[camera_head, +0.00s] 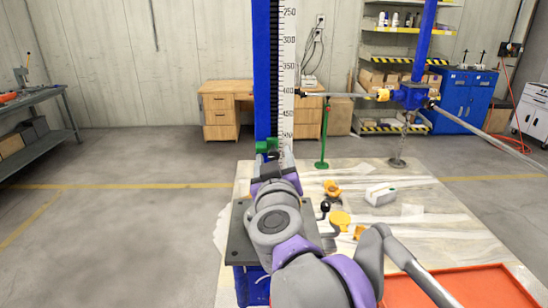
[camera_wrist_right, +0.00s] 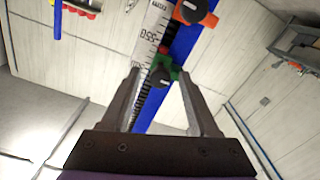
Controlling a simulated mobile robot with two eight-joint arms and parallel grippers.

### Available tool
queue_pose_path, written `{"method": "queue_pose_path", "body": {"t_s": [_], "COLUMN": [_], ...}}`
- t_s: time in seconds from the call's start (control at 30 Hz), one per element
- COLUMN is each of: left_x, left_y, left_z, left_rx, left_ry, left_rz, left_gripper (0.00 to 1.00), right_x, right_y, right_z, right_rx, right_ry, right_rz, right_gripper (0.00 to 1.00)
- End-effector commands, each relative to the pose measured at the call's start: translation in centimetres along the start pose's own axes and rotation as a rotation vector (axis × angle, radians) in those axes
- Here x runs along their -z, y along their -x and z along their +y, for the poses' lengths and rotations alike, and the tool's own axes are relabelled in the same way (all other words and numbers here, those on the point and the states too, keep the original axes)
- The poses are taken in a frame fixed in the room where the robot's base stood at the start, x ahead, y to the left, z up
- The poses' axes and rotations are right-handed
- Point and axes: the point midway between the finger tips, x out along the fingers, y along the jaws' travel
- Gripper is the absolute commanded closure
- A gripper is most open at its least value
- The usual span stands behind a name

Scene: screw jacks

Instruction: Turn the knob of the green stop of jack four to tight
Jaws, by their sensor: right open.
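The green stop (camera_head: 268,145) sits low on the blue column (camera_head: 262,70) beside its white scale in the head view. In the right wrist view the green stop (camera_wrist_right: 177,70) shows with its dark round knob (camera_wrist_right: 160,77) facing the camera. My right gripper (camera_head: 272,156) is in front of the stop, partly hiding it. In the right wrist view my right gripper (camera_wrist_right: 160,74) is open, with one finger on each side of the knob. Gaps show beside the knob; depth is hard to judge. No label shows which jack this is. My left gripper is not seen.
An orange stop (camera_wrist_right: 208,18) with a dark knob is on the same column beyond the green one. Yellow parts (camera_head: 340,219) and a white block (camera_head: 380,194) lie on the pale floor sheet (camera_head: 430,215). An orange-red tray (camera_head: 470,288) is at lower right. Open floor lies left.

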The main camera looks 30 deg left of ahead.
Motion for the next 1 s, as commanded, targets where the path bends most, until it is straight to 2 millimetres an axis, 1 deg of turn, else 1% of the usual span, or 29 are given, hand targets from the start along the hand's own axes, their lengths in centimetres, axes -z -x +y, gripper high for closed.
{"method": "queue_pose_path", "body": {"t_s": [0.17,0.2,0.27,0.3,0.37,0.5,0.83,1.0], "left_x": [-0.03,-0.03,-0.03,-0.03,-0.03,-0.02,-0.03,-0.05], "left_y": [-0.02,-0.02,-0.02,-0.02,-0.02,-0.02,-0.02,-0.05], "left_z": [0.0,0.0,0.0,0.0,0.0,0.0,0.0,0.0], "left_rx": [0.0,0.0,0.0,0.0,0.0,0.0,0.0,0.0], "left_ry": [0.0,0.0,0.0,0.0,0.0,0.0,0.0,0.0], "left_rz": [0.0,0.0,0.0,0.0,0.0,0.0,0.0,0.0], "left_gripper": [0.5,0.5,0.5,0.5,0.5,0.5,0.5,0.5], "right_x": [-0.03,-0.03,-0.02,-0.02,-0.02,-0.01,0.0,-0.01], "right_y": [0.01,0.01,0.02,0.02,0.03,0.03,0.04,0.03], "right_z": [-0.02,-0.02,-0.02,-0.02,-0.02,-0.02,-0.01,-0.01], "right_rx": [0.0,0.0,0.0,0.0,0.0,0.0,0.0,0.0], "right_ry": [0.0,0.0,0.0,0.0,0.0,0.0,-0.011,-0.062], "right_rz": [0.0,0.0,0.0,0.0,0.0,0.0,0.0,0.0], "right_gripper": [0.39,0.46,0.57,0.64,0.75,1.0,1.0,1.0]}}
